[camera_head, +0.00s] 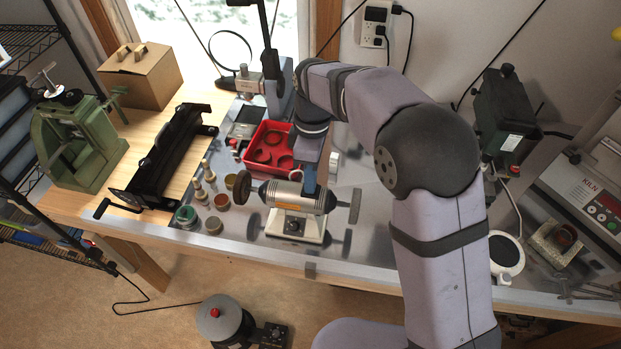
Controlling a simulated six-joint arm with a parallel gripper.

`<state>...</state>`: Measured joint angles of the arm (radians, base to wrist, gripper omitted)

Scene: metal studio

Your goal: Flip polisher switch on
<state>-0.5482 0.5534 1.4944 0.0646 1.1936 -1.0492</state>
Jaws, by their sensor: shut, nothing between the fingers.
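The polisher (289,199) stands at the front edge of the metal-topped bench, with a silver motor body on a pale base and a dark wheel at each end. A small dark switch or knob (293,226) shows on the front of its base; whether it is on or off cannot be made out. My gripper (309,186) points down just behind and above the right part of the motor body. Its blue fingers are shut with nothing held. Their tips are partly hidden, and I cannot tell whether they touch the polisher.
A red tray (268,146) with round pieces sits behind the polisher. Small jars (213,225) stand to its left, beside a black roller machine (165,160). A kiln (590,200) and a white-rimmed round device (505,254) are at right. Bare metal top lies right of the polisher.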

